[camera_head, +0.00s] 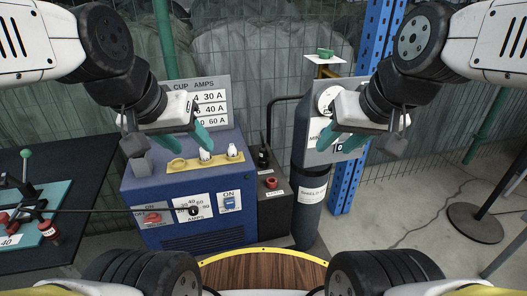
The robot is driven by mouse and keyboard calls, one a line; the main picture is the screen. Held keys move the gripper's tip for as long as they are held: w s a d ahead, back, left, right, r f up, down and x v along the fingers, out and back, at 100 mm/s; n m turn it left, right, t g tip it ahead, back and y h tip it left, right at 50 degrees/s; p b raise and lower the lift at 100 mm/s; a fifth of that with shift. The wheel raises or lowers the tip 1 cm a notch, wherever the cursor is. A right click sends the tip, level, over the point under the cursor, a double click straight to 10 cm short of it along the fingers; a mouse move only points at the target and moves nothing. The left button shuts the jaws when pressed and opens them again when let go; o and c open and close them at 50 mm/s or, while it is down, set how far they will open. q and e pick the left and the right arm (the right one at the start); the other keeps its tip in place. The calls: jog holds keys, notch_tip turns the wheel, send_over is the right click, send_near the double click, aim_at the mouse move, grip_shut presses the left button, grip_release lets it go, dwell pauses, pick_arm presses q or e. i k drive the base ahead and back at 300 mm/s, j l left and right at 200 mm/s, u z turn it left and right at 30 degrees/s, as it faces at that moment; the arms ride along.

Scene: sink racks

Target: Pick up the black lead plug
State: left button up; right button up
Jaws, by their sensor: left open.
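A small upright black piece (263,157), which looks like the black lead plug, stands on a narrow dark box (273,210) between the blue machine and the dark cylinder. A red piece (271,183) sits nearer on that box, with white labels beside both. My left gripper (190,147) is open, its teal fingers apart above the left part of the blue machine, left of the black piece. My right gripper (333,148) is open in front of the grey panel on the cylinder, right of the black piece. Neither gripper touches the black piece.
The blue machine (150,190) bears a yellow strip (177,165) with white pieces, a dial and switches. The dark cylinder (307,215) and blue post (350,187) stand to the right. A dark table (20,262) with a teal board is at left. Wire fence runs behind.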

aim_at(262, 150)
jog(key=i+l, duration=0.75)
